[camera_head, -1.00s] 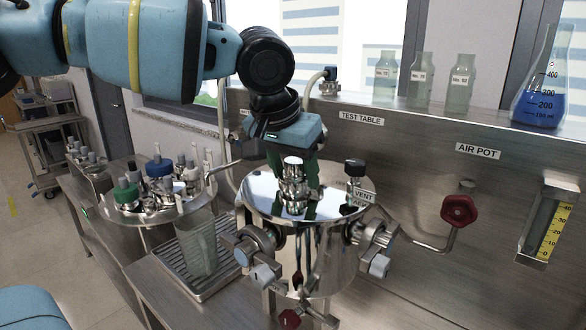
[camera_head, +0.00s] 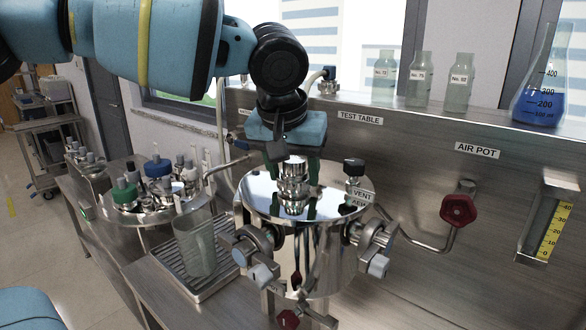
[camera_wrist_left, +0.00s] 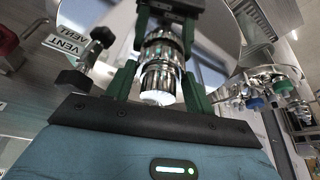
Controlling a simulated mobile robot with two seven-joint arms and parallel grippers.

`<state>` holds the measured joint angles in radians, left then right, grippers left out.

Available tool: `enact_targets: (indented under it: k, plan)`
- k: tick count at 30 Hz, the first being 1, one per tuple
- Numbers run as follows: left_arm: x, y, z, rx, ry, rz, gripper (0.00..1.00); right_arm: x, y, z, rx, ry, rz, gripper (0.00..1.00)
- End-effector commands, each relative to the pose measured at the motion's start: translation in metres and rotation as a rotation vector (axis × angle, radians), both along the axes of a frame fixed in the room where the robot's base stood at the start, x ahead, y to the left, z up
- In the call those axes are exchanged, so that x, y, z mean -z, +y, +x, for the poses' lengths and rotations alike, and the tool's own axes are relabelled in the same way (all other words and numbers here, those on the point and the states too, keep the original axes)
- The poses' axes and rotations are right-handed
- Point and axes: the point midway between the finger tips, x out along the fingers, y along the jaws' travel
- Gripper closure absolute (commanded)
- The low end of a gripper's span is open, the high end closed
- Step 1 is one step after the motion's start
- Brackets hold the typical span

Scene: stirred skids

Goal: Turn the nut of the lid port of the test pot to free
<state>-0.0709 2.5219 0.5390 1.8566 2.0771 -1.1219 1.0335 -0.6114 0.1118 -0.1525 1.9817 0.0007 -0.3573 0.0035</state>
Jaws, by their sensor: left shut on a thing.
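The test pot (camera_head: 275,207) is a shiny steel vessel on the bench in the middle of the head view. Its lid port with the ribbed steel nut (camera_head: 293,183) stands upright on the lid; the nut also shows in the left wrist view (camera_wrist_left: 161,62). My left gripper (camera_head: 297,194) comes down from above and behind, its green fingers on either side of the nut. In the left wrist view my left gripper (camera_wrist_left: 162,80) is shut on the nut. The nut's threads are hidden. My right gripper is not in view.
A black-knobbed vent valve (camera_head: 354,168) stands close on the right of the lid. Clamps with pale knobs (camera_head: 379,265) stick out from the pot's sides. A glass beaker (camera_head: 196,248) stands on a drip tray (camera_head: 213,285) at left. A red wheel valve (camera_head: 458,210) is on the wall panel.

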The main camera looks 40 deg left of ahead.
Motion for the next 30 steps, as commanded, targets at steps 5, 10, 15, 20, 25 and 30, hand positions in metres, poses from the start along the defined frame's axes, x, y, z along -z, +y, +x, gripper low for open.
enact_targets:
  k: [5, 10, 15, 20, 25, 30]
  plan:
    - [0.000, 0.000, 0.000, 0.000, 0.001, -0.001, 0.30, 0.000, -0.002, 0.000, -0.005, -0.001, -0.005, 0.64]
    - [0.000, 0.000, 0.000, 0.000, 0.001, -0.001, 0.25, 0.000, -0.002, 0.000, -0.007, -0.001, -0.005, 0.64]
    - [-0.001, 0.000, -0.001, 0.000, 0.000, -0.001, 0.25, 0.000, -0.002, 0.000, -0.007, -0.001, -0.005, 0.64]
    - [-0.016, -0.002, -0.006, 0.000, -0.003, -0.002, 0.25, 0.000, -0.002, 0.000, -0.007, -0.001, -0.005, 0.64]
    - [-0.042, -0.005, -0.016, 0.000, -0.004, -0.002, 0.25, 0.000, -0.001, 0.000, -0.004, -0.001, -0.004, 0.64]
    - [-0.062, -0.008, -0.024, 0.000, -0.003, -0.002, 0.25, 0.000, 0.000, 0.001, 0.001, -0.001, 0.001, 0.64]
